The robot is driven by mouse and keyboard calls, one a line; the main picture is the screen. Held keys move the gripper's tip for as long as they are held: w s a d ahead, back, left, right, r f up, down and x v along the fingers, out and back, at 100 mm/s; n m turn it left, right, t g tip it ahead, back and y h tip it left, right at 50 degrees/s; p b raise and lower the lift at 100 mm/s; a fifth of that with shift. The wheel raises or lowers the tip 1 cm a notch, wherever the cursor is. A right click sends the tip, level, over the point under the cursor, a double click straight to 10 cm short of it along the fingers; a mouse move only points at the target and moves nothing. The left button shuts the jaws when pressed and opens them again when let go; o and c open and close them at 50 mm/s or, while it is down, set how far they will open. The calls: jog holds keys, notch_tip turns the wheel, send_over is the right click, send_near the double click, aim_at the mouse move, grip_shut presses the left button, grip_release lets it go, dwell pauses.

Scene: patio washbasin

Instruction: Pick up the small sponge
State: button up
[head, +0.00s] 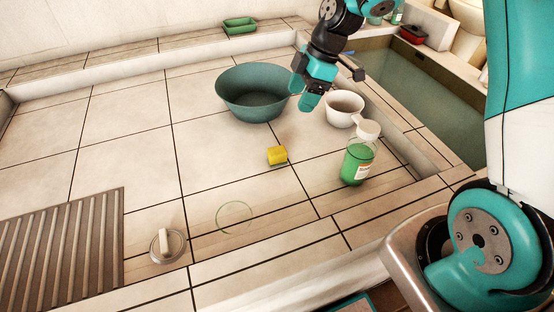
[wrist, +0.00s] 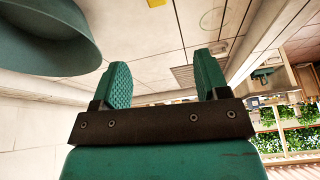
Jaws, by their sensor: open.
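The small sponge (head: 277,155) is a yellow block lying on the light tiles near the middle of the head view. In the wrist view a small yellow patch of the sponge (wrist: 157,3) shows at the top edge, cut off by the frame. My gripper (head: 310,101) is above the tiles, up and to the right of the sponge, by the green basin's right rim. In the wrist view my gripper (wrist: 162,85) has its two green fingers wide apart with nothing between them. The gripper is apart from the sponge.
A green basin (head: 254,104) stands behind the sponge. A white bowl (head: 345,110) and a green soap bottle (head: 358,163) stand to its right. A ribbed drainboard (head: 62,245), a round dish with a white piece (head: 167,246) and a thin green ring (head: 234,204) lie nearer. Tiles left of the sponge are clear.

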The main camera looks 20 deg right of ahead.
notch_tip(320, 180, down, 3)
jog(key=w+d, duration=0.1)
jog(key=p, duration=0.1)
send_near(278, 150)
jog(key=shift+n, duration=0.3)
jog(key=x, duration=0.5)
jog(key=shift+w+d, duration=0.1)
jog(key=shift+w, duration=0.2)
jog(key=shift+s+p+x, duration=0.15)
jog(key=shift+p+x, duration=0.25)
jog(key=shift+x, duration=1)
jog(key=shift+s+p+x, duration=0.1)
jog(key=shift+p+x, duration=0.25)
jog(key=shift+x, duration=1.1)
jog(key=c, duration=1)
